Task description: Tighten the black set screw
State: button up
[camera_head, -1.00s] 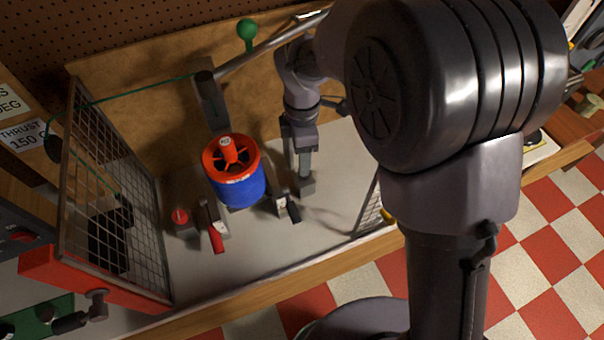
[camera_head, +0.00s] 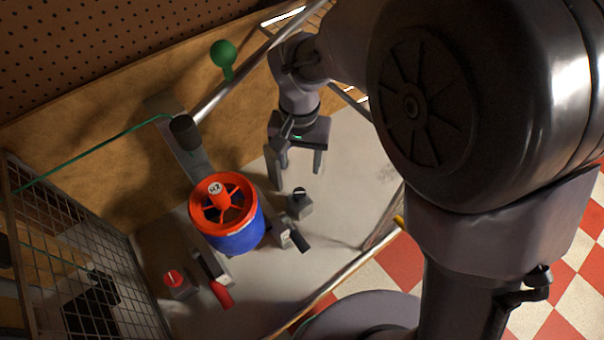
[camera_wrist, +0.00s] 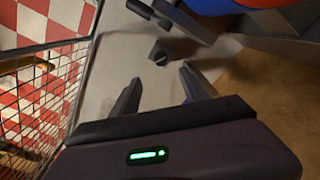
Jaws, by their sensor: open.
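The black set screw (camera_head: 300,197) is a black knob on a small grey block to the right of the rotor. It also shows in the wrist view (camera_wrist: 160,54), just beyond the fingertips. My gripper (camera_head: 297,179) is open and empty, its two fingers pointing down behind and above the knob, apart from it as far as I can tell. In the wrist view the gripper (camera_wrist: 161,76) has its fingers spread, with bare bench between them. The ducted rotor (camera_head: 228,236) has an orange-red ring and blue body and stands upright.
A red knob (camera_head: 174,279) on a block stands at the lower left. A red-handled clamp (camera_head: 221,293) and a black-handled clamp (camera_head: 299,240) flank the rotor. Mesh guards (camera_head: 75,250) stand at the left and right. A post with a green ball (camera_head: 223,54) stands behind.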

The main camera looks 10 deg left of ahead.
aim_at(299, 192)
notch_tip(299, 192, down, 14)
jog(key=b, duration=0.3)
jog(key=shift+a+r, duration=0.1)
jog(key=shift+a, duration=0.05)
grip_shut()
jog(key=shift+m+b, duration=0.55)
jog(key=shift+m, duration=0.15)
grip_release()
